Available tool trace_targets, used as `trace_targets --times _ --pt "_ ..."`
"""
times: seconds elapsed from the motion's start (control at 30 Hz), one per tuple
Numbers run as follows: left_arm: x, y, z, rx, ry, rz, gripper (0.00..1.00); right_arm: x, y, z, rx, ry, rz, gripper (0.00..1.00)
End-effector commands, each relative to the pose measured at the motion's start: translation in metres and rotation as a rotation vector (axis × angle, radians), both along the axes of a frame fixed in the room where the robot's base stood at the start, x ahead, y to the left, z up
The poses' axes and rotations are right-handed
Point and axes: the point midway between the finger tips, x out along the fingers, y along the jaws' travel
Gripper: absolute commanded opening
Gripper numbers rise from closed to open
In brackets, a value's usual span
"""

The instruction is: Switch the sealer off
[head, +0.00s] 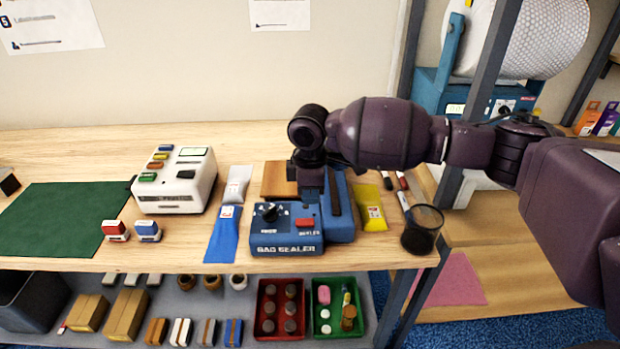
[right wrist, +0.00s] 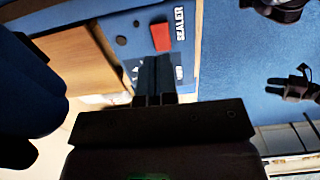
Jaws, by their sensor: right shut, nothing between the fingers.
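The blue bag sealer (head: 287,241) stands on the wooden bench. Its front panel has a black knob (head: 268,211) on the left and a red rocker switch (head: 305,223) on the right. The red switch also shows in the right wrist view (right wrist: 160,37). My right gripper (head: 311,200) points down over the sealer, just behind the switch in the head view. Its fingers are shut and empty in the right wrist view (right wrist: 154,72); I cannot tell whether they touch the panel. A small dark gripper, seemingly my left (right wrist: 293,88), is over the blue floor; its jaw state is unclear.
A blue pouch (head: 221,240) lies left of the sealer and a yellow pouch (head: 371,211) right of it. A black mesh cup (head: 422,230) stands near the right front corner. A white label machine (head: 176,185) and green mat (head: 55,222) are farther left.

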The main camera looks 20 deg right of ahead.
Motion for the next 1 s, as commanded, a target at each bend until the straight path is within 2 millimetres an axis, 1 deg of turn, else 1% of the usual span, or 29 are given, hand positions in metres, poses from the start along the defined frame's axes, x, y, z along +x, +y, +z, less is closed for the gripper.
trace_targets --times 0.03,0.2,0.4,0.57,0.87,1.0 --pt "0.001 0.000 0.000 0.000 -0.001 0.000 0.39 0.000 0.000 -0.010 -0.001 0.002 0.000 0.00" --pt "0.002 0.000 0.000 -0.001 -0.003 -0.001 0.39 0.000 0.000 -0.037 0.000 0.002 0.000 0.00" --pt "0.002 0.000 -0.001 -0.001 -0.003 -0.001 0.39 0.000 0.000 -0.057 -0.001 0.001 0.000 0.00" --pt "0.001 0.000 -0.001 -0.001 -0.002 -0.001 0.39 0.000 0.000 -0.062 0.000 0.000 0.000 0.00" --pt "-0.003 0.000 -0.003 0.000 0.005 0.002 0.39 0.000 0.000 -0.063 0.000 0.000 0.000 0.00" --pt "-0.003 0.001 0.000 0.000 0.006 0.002 0.39 -0.001 -0.001 -0.064 0.020 -0.003 -0.001 0.00"
